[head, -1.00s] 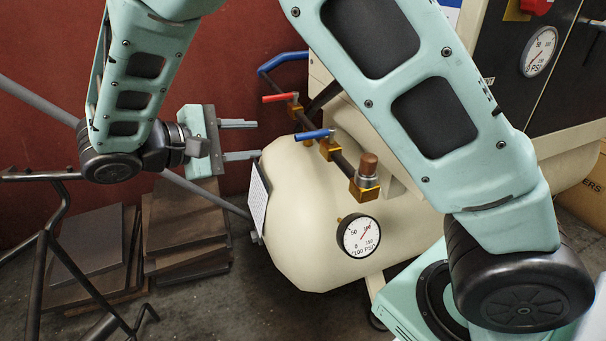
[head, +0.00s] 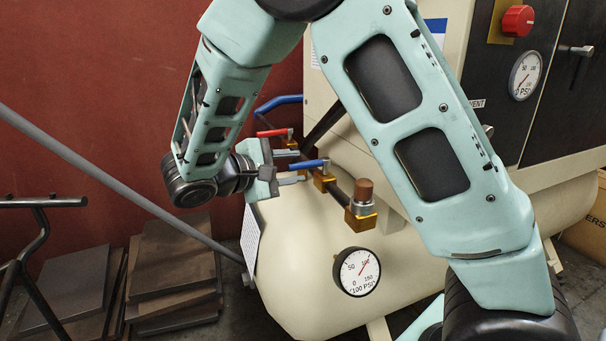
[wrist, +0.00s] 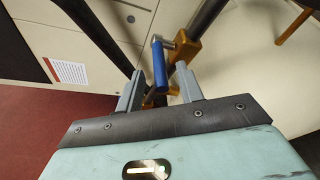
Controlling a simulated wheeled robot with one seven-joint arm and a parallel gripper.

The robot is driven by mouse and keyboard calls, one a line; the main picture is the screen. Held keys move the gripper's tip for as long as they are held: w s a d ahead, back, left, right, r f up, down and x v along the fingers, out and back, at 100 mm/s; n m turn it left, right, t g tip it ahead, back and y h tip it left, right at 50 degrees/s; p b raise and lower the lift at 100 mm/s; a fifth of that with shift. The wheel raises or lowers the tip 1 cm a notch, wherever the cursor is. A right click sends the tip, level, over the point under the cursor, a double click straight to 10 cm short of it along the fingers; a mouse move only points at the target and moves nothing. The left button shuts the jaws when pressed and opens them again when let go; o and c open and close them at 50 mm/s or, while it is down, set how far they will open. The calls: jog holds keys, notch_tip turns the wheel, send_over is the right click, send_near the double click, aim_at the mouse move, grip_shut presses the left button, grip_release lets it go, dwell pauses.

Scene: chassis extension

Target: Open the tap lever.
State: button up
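A blue tap lever (head: 307,164) sits on a brass valve (head: 324,180) on the dark pipe above the cream tank. A red tap lever (head: 273,132) sits on a second valve farther back on the same pipe. My gripper (head: 293,167) is at the left end of the blue lever, its fingers pointing right. In the wrist view my gripper (wrist: 160,78) is open, and the blue lever (wrist: 159,63) lies between its two fingers with gaps on both sides. Contact with the lever cannot be made out. The red lever is not identifiable in the wrist view.
The cream tank (head: 290,255) carries a pressure gauge (head: 357,272) and a brown-capped fitting (head: 363,192). A grey bar (head: 120,183) runs diagonally on the left. Stacked boards (head: 172,270) lie on the floor. The red wall (head: 80,90) is behind.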

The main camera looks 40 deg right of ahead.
aim_at(295, 166)
jog(key=shift+b+x, duration=0.4)
jog(key=shift+x, duration=1.4)
grip_shut()
